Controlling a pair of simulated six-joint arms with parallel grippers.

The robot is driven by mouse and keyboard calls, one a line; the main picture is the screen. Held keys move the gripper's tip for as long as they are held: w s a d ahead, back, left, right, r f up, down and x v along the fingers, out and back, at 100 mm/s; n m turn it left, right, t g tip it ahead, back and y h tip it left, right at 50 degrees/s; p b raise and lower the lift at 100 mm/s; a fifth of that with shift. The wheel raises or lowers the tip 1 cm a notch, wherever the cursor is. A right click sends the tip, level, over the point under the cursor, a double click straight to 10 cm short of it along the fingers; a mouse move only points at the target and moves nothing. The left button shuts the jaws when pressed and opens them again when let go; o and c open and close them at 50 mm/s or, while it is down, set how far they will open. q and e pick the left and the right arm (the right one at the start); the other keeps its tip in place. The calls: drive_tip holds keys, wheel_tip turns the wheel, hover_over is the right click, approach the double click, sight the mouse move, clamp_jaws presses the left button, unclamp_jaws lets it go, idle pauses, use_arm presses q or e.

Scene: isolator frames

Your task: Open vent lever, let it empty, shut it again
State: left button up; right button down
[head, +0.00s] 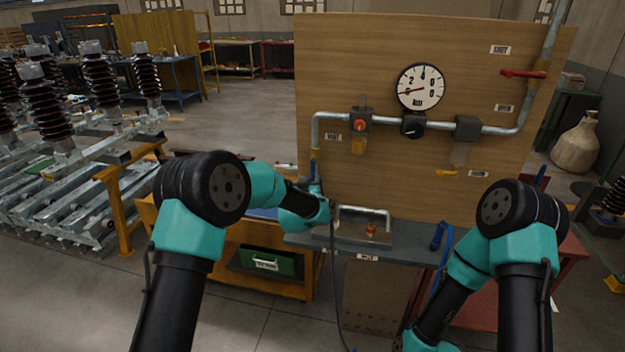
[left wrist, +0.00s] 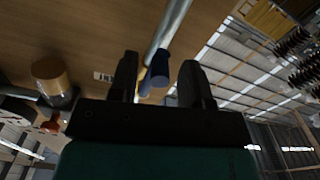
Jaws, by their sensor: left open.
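A wooden panel (head: 350,60) carries a grey pipe run with a round gauge (head: 420,87). A red lever (head: 522,73) lies roughly level across the right-hand riser, between two small labels. A small yellow lever (head: 446,172) sits below the right-hand bowl. I cannot read which label marks the vent. My left gripper (head: 315,184) is at the panel's lower left, below the down-turned pipe end. My right gripper is out of view.
A regulator with a red knob (head: 360,125) and a black knob (head: 412,126) sit on the pipe. A grey bench (head: 400,250) below bears a metal plate with a bent handle (head: 363,210). A blue hook-shaped item (head: 440,237) is at the bench's right.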

use_arm(q)
drive_tip(key=shift+x, duration=1.05)
drive_tip(key=shift+c, duration=0.2)
clamp_jaws()
